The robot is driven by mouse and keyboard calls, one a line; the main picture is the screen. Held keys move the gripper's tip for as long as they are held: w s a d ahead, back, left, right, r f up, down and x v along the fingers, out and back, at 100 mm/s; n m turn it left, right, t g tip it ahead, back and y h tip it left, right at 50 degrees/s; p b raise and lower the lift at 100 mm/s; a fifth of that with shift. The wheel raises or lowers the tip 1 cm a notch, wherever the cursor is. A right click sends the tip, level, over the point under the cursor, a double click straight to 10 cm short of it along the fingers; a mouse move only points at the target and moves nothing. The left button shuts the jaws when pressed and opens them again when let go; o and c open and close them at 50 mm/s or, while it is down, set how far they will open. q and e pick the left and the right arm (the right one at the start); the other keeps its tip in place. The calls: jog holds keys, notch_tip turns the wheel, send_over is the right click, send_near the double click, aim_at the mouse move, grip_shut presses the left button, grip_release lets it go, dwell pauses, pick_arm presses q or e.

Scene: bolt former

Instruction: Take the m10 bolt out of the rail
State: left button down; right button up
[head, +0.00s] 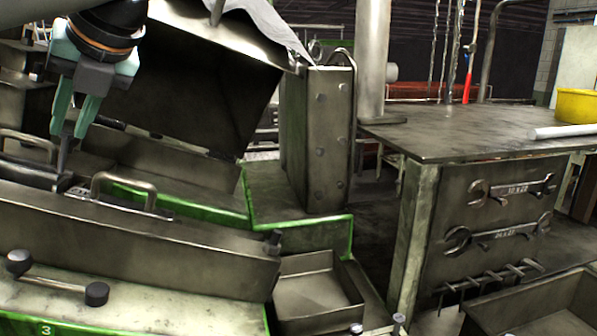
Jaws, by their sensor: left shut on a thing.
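My left gripper (69,134) comes down from the top left with its teal fingers pointing down. It is shut on a slim grey metal piece, which I take as the m10 bolt (65,152). The piece hangs roughly upright below the fingertips. Its lower end meets or overlaps the dark rail (30,176) at the left edge, and I cannot tell whether it still sits in it. The bolt's head is largely hidden between the fingers. My right gripper is not in view.
A handle (124,184) stands on the machine cover close right of the rail. A raised dark hood (200,95) is behind the gripper. A shallow metal tray (315,293) lies at lower centre. A workbench (470,140) with hung wrenches (515,188) stands at right.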

pick_arm(q)
jog(key=shift+w+d+r, duration=0.1)
jog(key=shift+d+r, duration=0.1)
jog(key=shift+r, duration=0.4)
jog(key=shift+w+d+r, duration=0.1)
jog(key=shift+d+r, duration=0.1)
jog(key=shift+r, duration=0.35)
